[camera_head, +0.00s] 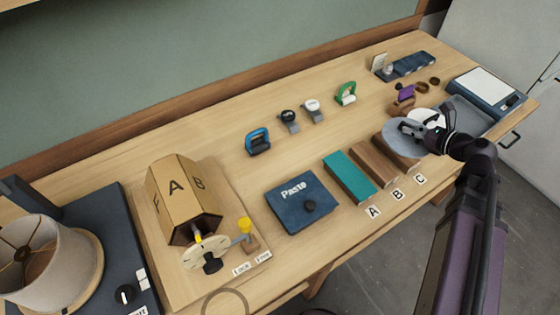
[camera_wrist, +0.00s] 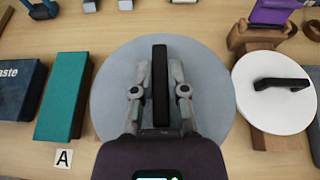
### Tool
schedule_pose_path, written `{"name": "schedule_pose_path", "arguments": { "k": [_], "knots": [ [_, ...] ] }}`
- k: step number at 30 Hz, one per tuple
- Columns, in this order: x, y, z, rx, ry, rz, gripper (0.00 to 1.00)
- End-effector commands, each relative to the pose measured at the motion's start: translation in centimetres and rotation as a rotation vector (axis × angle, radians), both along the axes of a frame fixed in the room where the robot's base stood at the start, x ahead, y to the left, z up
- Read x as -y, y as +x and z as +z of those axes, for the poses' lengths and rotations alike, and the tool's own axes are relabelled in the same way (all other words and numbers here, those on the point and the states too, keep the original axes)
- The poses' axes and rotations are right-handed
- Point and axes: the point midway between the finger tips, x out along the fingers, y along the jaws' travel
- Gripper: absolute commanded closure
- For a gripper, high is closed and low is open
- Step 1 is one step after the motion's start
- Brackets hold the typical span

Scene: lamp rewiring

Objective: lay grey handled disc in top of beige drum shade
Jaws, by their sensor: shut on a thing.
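The grey handled disc (camera_wrist: 110,90) is a flat round plate with a black bar handle (camera_wrist: 159,70) across its middle. My gripper (camera_wrist: 160,95) is shut on that handle, one finger on each side. In the head view the grey disc (camera_head: 398,145) is at the right of the bench, above the wooden blocks, with my gripper (camera_head: 408,128) over it. I cannot tell whether it still touches what is below. The beige drum shade (camera_head: 50,265) is at the far left, with a dark spoked ring in its open top, partly cut off by the frame edge.
A white handled disc (camera_wrist: 275,92) sits just right of the grey disc. A teal block (camera_head: 349,177), a blue Paste box (camera_head: 301,202) and a six-sided wooden drum (camera_head: 181,190) stand between disc and shade. Small clamps (camera_head: 258,142) stand along the back.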

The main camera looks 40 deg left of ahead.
Motion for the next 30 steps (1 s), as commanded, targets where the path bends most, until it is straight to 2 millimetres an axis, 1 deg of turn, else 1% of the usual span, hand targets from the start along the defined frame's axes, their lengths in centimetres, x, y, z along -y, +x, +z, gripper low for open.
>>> {"name": "schedule_pose_path", "arguments": {
  "k": [5, 8, 11, 15, 21, 25, 27, 30],
  "knots": [
    [-1.3, 1.6, -0.1, 0.000, 0.001, 0.030, 1.00],
    [-2.8, 3.1, -0.2, -0.001, 0.000, 0.063, 1.00],
    [-4.8, 4.9, -0.4, -0.001, 0.000, 0.108, 1.00],
    [-8.2, 7.6, -0.7, 0.000, 0.000, 0.181, 1.00],
    [-12.9, 10.6, -0.9, 0.000, 0.000, 0.276, 1.00],
    [-14.9, 11.6, -1.0, 0.000, 0.001, 0.318, 1.00],
    [-15.6, 11.8, -1.0, 0.001, 0.001, 0.330, 1.00],
    [-16.0, 12.0, -1.0, 0.001, 0.001, 0.339, 1.00]
  ]
}}
